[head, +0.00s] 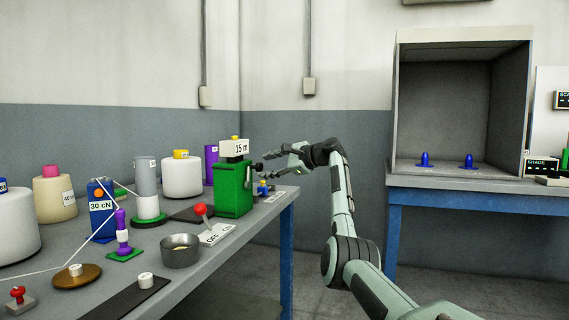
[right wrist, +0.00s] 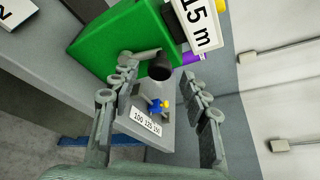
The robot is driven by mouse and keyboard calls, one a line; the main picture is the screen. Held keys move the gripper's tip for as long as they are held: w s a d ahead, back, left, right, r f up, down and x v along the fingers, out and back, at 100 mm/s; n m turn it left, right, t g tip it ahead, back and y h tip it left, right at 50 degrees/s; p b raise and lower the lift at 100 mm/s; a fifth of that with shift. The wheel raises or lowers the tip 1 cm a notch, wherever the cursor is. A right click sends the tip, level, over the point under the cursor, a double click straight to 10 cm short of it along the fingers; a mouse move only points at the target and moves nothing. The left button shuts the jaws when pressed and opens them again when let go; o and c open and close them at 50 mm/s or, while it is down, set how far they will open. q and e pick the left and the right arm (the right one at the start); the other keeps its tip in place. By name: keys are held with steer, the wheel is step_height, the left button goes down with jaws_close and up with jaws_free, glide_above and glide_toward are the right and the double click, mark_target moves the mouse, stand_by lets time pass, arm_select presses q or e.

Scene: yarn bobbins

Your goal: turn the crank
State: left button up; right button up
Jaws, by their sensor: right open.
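The green box (head: 233,190) with a white "15 m" display (head: 234,149) stands near the far right end of the left workbench. Its crank has a black knob (head: 258,167) on the box's right side. In the right wrist view the grey crank arm (right wrist: 140,56) ends in the black knob (right wrist: 160,67). My right gripper (head: 271,162) is open just right of the box. In the right wrist view, the knob appears between the open fingertips (right wrist: 158,74); I see no clear contact. My left gripper is not in view.
A red-knobbed lever (head: 200,210), a metal bowl (head: 180,251) and several yarn cones crowd the bench (head: 215,255). A small blue and yellow part (right wrist: 160,105) and a number label (right wrist: 145,122) lie beyond the knob. A grey booth (head: 460,110) stands at right.

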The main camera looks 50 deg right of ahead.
steer(key=v, duration=0.8)
stand_by(1.0)
